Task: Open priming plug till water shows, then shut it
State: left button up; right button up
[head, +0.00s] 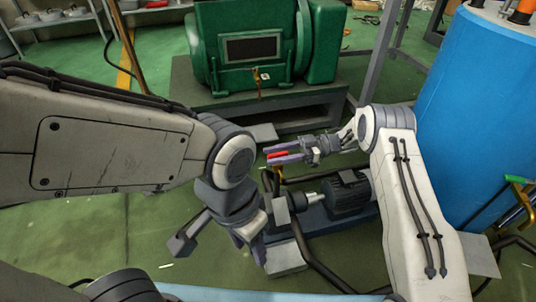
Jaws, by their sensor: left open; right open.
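My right gripper (272,156) is open, its purple-grey fingers pointing left. A small red part (278,154), perhaps the priming plug's handle, shows between or beside these fingers. I cannot tell whether they touch it. A bit of brass fitting shows just below it. The small pump set has a dark motor (350,195) and a grey pump body (281,212), partly hidden by my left gripper. My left gripper (217,246) is open and empty, pointing down in front and to the left of the pump. No water is visible.
A large green machine (252,48) on a dark plinth stands behind, with a small brass valve on its front. A blue tank (478,100) stands at the right, with a green-handled brass valve beside it. Dark pipes run along the floor. The green floor (130,235) at left is clear.

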aim_at(288, 152)
jog(key=p+v, duration=0.1)
jog(key=v, duration=0.7)
